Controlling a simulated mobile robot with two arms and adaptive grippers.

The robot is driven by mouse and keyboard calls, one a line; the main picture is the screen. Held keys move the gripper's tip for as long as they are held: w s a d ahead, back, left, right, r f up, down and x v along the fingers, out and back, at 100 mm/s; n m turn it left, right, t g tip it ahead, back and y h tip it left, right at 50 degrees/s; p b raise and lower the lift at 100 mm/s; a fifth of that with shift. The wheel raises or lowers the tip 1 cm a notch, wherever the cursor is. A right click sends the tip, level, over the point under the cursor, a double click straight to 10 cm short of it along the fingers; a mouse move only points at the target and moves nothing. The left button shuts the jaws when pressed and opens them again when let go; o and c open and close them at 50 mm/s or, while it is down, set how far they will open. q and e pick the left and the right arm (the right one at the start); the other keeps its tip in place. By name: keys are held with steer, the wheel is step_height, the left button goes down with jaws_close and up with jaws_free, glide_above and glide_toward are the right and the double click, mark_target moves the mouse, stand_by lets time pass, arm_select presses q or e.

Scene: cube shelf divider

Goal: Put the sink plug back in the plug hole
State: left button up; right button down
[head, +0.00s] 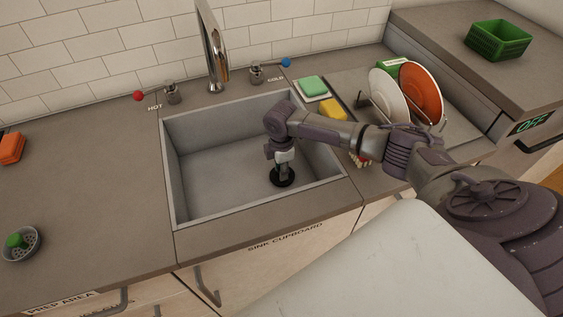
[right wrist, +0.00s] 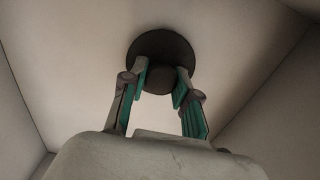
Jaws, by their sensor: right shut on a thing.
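The sink plug (head: 285,178) is a dark round disc low in the grey sink (head: 215,165), toward its front right. It also shows in the right wrist view (right wrist: 162,44), with a dark knob between the fingers. My right gripper (head: 284,168) points down over the plug and is shut on its knob; its fingertips also show in the right wrist view (right wrist: 160,80). No plug hole is visible; it may be hidden under the plug. I cannot tell whether the plug is seated or just above the sink floor. My left gripper is not in view.
The tall tap (head: 214,55) stands behind the sink, between the hot (head: 171,92) and cold (head: 256,75) handles. A green sponge (head: 313,85), yellow sponge (head: 333,108) and plates (head: 389,97) are on the right. A strainer (head: 33,249) is front left. The sink's left half is clear.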

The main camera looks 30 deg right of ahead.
steer(key=shift+f, duration=0.35)
stand_by(0.4)
steer(key=c, duration=0.8)
jaws_free()
step_height(320, 180, up, 12)
steer(key=shift+r, duration=0.1)
